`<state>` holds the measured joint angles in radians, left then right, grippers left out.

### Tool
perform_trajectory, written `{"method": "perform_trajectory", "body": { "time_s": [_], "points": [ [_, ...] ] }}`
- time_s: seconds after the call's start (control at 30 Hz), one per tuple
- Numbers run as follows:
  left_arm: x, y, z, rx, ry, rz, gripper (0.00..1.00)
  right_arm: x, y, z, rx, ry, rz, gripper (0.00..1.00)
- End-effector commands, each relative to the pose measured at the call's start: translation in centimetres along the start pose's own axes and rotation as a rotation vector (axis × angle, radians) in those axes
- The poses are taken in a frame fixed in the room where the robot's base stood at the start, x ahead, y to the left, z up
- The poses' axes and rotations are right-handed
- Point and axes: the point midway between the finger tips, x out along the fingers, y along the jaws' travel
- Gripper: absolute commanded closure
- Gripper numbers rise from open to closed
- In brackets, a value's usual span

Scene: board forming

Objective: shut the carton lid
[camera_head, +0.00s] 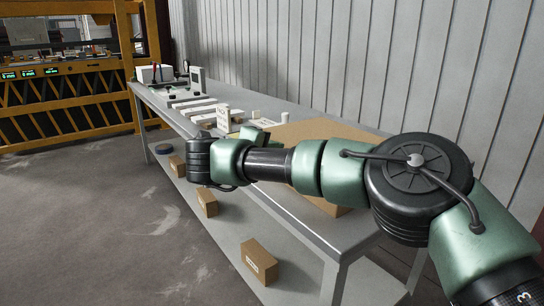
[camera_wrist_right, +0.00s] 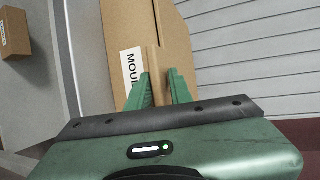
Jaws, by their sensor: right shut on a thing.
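The brown cardboard carton (camera_head: 318,128) stands on the near part of the grey table, largely covered by my right arm in the head view. In the right wrist view the carton (camera_wrist_right: 180,45) shows a white label with black letters. My right gripper (camera_wrist_right: 160,78) is shut on a thin brown cardboard edge, the carton's lid (camera_wrist_right: 153,62), which runs between its green fingers. In the head view only a green part of my right gripper (camera_head: 258,133) shows beyond the wrist. How far the lid stands open is hidden. My left gripper is in neither view.
The table (camera_head: 335,240) runs along a corrugated wall (camera_head: 350,55). White blocks (camera_head: 198,107) and small items stand at its far end. Several small brown boxes (camera_head: 259,260) lie on the lower shelf. A yellow rack (camera_head: 70,105) stands at the back left. The floor at left is clear.

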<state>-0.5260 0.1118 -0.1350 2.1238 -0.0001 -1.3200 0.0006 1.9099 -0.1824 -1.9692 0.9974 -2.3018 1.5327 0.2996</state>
Motion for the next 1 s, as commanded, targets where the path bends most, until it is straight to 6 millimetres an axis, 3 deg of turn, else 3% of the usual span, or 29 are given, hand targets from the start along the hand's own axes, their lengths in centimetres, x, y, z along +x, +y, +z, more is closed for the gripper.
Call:
{"method": "perform_trajectory", "body": {
  "time_s": [0.07, 0.2, 0.23, 0.27, 0.77, 1.0],
  "points": [
    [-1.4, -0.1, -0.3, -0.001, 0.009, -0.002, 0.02, 0.9, -0.3, -0.7, 0.003, 0.018, -0.025, 1.0],
    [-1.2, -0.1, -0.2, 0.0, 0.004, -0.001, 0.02, 0.8, -0.5, -0.7, 0.004, 0.018, -0.022, 1.0],
    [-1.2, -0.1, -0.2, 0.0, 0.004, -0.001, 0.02, 0.8, -0.5, -0.7, 0.004, 0.018, -0.022, 0.71],
    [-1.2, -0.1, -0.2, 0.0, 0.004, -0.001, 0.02, 0.8, -0.5, -0.7, 0.004, 0.018, -0.022, 0.66],
    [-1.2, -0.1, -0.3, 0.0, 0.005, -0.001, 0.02, 0.3, -0.2, -0.3, 0.0, 0.009, -0.016, 0.66],
    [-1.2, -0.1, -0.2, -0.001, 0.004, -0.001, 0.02, -2.9, -0.2, -0.2, 0.0, 0.006, -0.017, 0.66]
  ]
}}
